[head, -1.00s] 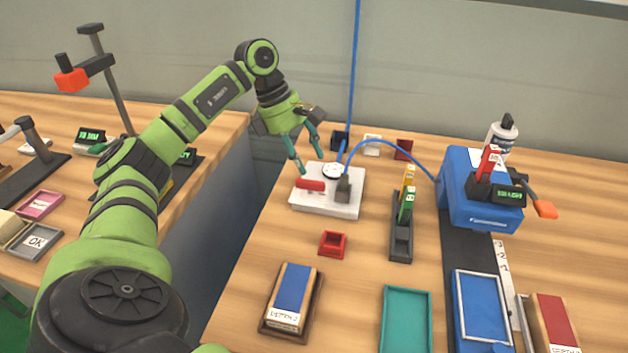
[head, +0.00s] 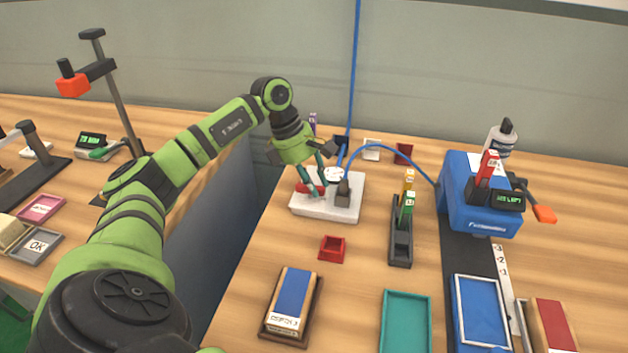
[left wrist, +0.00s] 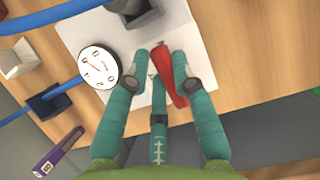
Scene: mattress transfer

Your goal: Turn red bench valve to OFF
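The red valve handle (head: 310,189) is on a white base plate (head: 322,207) on the bench. The plate also carries a grey block (head: 343,193) and a round white dial (head: 334,174). My left gripper (head: 317,178) is over the handle, fingers pointing down. In the left wrist view the teal fingers (left wrist: 162,68) are apart, with the red handle (left wrist: 168,78) between them, nearer the right finger. I cannot tell whether they touch it. The dial (left wrist: 98,67) has a thin red needle; its marks are too small to read. My right gripper is not in view.
A blue hose (head: 385,150) arches from the plate to a blue box (head: 478,205). Small dark, white and red holders stand behind the plate. A red tray (head: 332,249) and a rack (head: 401,240) are in front. A gap separates this bench from the left one.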

